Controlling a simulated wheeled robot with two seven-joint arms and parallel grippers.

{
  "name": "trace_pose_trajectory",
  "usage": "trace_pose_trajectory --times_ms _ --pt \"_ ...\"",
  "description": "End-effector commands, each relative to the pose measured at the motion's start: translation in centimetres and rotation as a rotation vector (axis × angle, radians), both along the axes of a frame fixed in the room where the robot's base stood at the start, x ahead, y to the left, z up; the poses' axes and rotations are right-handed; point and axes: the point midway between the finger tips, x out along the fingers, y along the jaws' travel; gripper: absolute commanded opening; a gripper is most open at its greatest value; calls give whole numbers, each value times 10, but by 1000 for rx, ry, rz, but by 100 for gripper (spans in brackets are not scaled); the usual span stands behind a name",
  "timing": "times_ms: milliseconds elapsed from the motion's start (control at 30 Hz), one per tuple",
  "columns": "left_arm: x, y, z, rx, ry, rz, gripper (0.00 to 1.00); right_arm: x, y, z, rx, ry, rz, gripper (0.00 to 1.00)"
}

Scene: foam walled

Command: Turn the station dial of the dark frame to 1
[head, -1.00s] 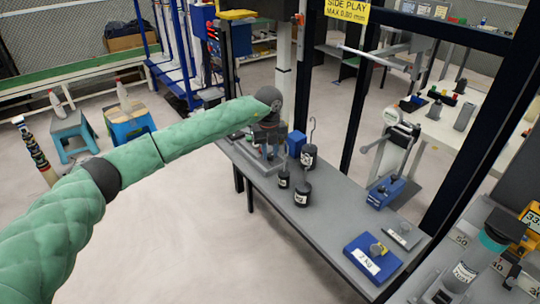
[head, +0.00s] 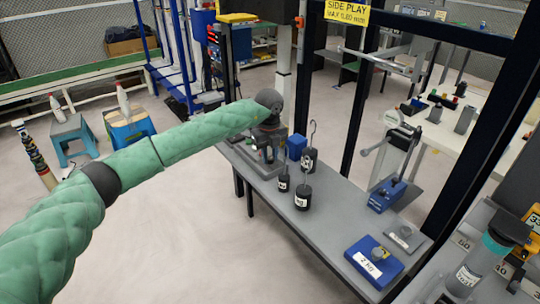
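The dark frame (head: 357,95) stands at the right, its black posts rising past the grey bench and a yellow SIDE PLAY sign (head: 348,12) hanging at its top. I cannot make out a station dial or its numbers in this view. My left arm, in a green padded sleeve, reaches from the lower left to the bench's far left end. My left gripper (head: 267,152) is there, dark and small, partly hidden by its wrist and set against grey bench hardware. Its fingers cannot be made out, nor any contact. My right gripper is not in view.
On the grey bench (head: 335,215) stand black hooked weights (head: 303,197), a blue block (head: 296,146), a blue-based device (head: 386,194) and a blue 2 kg plate (head: 373,263). A labelled cylinder with a teal band (head: 480,262) is at the lower right.

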Motion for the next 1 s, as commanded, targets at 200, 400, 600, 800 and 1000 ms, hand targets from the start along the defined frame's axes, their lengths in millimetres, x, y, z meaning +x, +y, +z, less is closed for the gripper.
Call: trace_pose_trajectory --times_ms 200,400,600,800,1000 --pt "0 0 -1 0 0 0 45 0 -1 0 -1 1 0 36" --pt "0 0 2 0 0 0 45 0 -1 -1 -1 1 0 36" --pt "0 0 22 -1 -2 -1 45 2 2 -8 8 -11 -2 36" --pt "0 1 52 0 -1 0 45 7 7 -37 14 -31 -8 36" --pt "0 2 73 0 0 0 45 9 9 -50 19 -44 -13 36"
